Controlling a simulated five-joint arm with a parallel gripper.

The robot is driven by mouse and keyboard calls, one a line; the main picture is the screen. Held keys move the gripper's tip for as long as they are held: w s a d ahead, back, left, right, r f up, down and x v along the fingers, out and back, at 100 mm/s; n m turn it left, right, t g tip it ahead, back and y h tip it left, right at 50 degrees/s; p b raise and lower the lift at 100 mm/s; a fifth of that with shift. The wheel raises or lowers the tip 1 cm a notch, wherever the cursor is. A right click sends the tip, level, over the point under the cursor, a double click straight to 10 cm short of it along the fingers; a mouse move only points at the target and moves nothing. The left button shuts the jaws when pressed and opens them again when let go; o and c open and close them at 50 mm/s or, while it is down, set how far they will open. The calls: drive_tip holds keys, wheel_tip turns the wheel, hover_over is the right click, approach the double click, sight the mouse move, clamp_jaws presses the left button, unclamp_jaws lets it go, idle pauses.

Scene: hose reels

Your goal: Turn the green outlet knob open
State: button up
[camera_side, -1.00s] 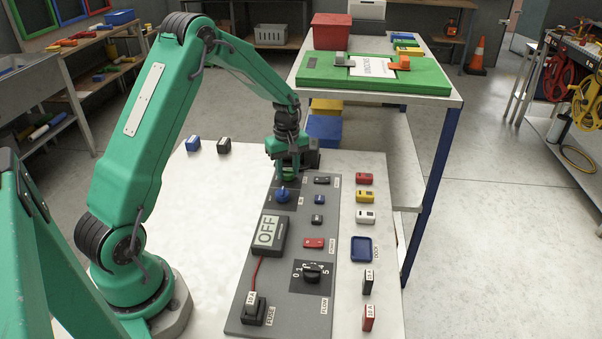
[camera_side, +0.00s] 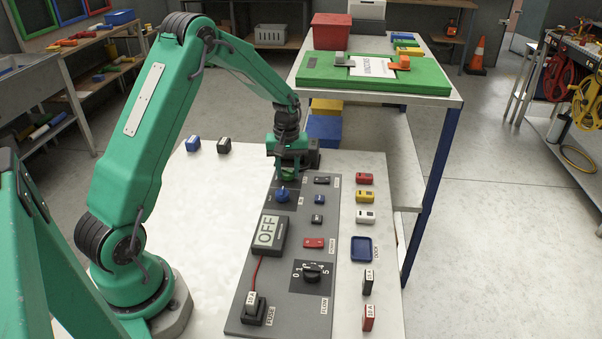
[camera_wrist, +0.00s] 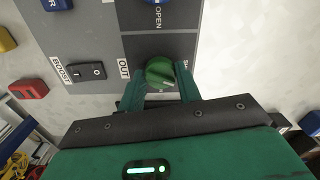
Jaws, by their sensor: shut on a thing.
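The green outlet knob (camera_wrist: 160,72) sits on a dark square of the grey panel (camera_wrist: 105,22), beside the OUT label. It also shows in the side view (camera_side: 288,178), mostly covered by my gripper. My gripper (camera_wrist: 162,84) is shut on the knob, with one green finger on each side of it. In the side view my gripper (camera_side: 290,168) points down at the far end of the panel. A light line on the knob's face is tilted; the marks around it are partly hidden by the fingers.
A blue knob (camera_side: 283,195) is just nearer on the panel, and a black BOOST rocker switch (camera_side: 321,181) is beside the green knob. Several coloured blocks lie to the right.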

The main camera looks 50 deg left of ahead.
sight(288, 170)
drive_tip(key=m, duration=1.3)
drive_tip(key=shift+r+m, duration=0.1)
drive_tip(key=shift+m, duration=0.2)
idle(0.3)
drive_tip(key=o, duration=1)
drive_tip(key=shift+r, duration=3.85)
drive_tip(key=shift+r, duration=0.15)
